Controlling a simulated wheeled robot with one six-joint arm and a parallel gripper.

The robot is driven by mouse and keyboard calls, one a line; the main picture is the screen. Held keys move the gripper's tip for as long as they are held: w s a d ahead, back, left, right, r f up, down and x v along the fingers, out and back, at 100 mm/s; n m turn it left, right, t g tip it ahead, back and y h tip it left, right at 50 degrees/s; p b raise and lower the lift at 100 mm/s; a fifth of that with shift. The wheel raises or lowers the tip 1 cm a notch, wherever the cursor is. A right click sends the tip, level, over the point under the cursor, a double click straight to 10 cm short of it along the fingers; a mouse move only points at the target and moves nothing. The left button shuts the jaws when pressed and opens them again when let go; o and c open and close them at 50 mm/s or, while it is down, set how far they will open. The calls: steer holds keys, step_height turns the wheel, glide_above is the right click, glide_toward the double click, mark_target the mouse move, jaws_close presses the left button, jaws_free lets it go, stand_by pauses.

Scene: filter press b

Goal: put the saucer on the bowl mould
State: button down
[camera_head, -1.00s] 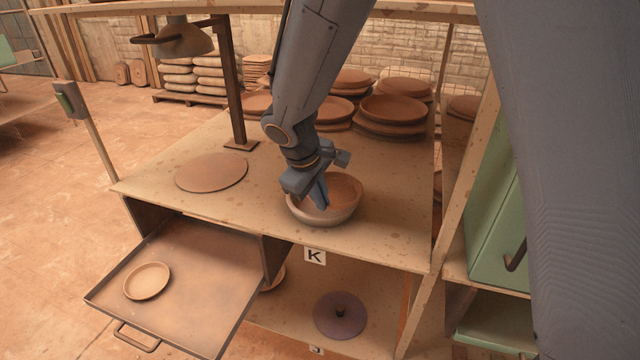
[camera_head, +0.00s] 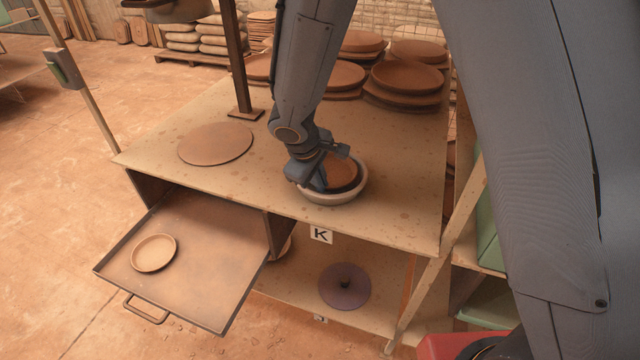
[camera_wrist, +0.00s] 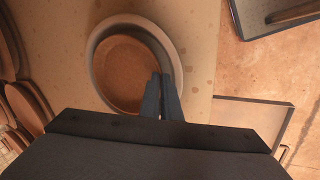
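The bowl mould (camera_head: 334,198) is a round, pale-rimmed bowl near the table's front edge. A brown round saucer (camera_head: 341,173) lies within its rim, with a dark band showing between them. The wrist view also shows the saucer (camera_wrist: 125,72) inside the mould's pale ring (camera_wrist: 97,52). My gripper (camera_head: 322,186) points down at the saucer's left side. In the wrist view its fingers (camera_wrist: 161,95) are close together, one on each side of the saucer's edge. Whether the saucer rests on the mould is hidden.
A similar saucer (camera_head: 153,253) sits in the pulled-out tray (camera_head: 205,285) at front left. A flat brown disc (camera_head: 215,144) lies left of my gripper. A lamp post (camera_head: 239,70) stands behind it. Stacked discs (camera_head: 405,78) fill the back; a purple disc (camera_head: 344,287) lies below.

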steer(key=shift+f, duration=0.6)
steer(key=shift+f, duration=0.15)
steer(key=c, duration=2.3)
jaws_free()
